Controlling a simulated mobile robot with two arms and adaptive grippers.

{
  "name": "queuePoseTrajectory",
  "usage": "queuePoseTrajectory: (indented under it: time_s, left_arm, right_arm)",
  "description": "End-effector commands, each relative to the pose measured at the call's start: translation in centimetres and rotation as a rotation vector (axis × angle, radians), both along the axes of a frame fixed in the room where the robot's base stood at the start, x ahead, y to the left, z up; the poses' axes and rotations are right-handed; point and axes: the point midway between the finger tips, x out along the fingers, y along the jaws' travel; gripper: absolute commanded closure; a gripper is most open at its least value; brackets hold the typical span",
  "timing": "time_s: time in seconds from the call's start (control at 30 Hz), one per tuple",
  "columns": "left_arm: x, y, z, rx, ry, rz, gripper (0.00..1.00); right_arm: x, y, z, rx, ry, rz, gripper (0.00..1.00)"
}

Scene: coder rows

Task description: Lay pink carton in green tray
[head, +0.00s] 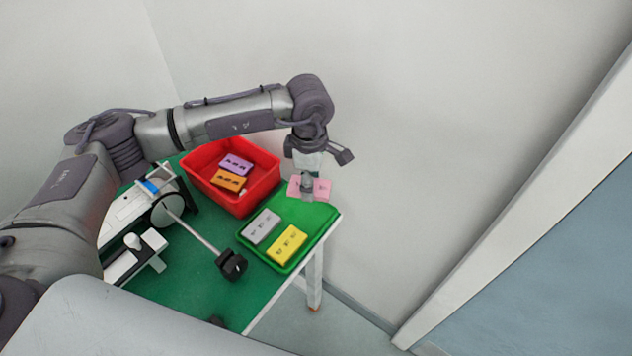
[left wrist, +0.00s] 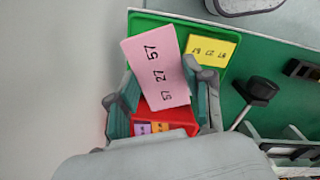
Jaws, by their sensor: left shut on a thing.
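The pink carton (head: 322,188) is held by my left gripper (head: 308,180), above the back end of the green tray. In the left wrist view the pink carton (left wrist: 156,68) shows printed numbers and sits between the fingers (left wrist: 165,90). The green tray (head: 323,232) lies on the table's right part and holds a grey carton (head: 261,227) and a yellow carton (head: 287,244). The yellow carton (left wrist: 211,51) also shows in the left wrist view, where the pink carton hides part of the tray (left wrist: 140,27). My right gripper is not in view.
A red bin (head: 240,205) with a purple carton (head: 236,164) and an orange carton (head: 229,180) stands left of the tray. A black knob on a rod (head: 231,265) and white equipment (head: 125,210) lie at the left. A wall is close behind.

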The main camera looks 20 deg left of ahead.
Motion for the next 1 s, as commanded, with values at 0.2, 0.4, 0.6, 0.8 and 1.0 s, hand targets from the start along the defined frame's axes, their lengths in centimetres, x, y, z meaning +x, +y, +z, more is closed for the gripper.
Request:
queuePoseTrajectory:
  time_s: [0.2, 0.4, 0.6, 0.8, 1.0]
  left_arm:
    - [0.7, -0.6, -2.8, 0.001, 0.009, 0.687, 0.66]
    - [0.5, -0.5, -5.0, 0.001, 0.003, 1.037, 0.66]
    - [0.4, -0.4, -6.0, 0.001, 0.0, 1.122, 0.66]
    - [0.4, -0.4, -7.3, 0.002, 0.0, 1.12, 0.66]
    - [0.4, -0.4, -9.0, 0.001, 0.0, 1.119, 0.66]
  right_arm:
    - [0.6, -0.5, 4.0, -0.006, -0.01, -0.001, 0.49]
    - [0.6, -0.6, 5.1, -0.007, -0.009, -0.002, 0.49]
    - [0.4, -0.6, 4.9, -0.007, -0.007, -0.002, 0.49]
    - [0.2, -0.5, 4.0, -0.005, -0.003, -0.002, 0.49]
    - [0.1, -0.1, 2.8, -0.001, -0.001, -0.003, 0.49]
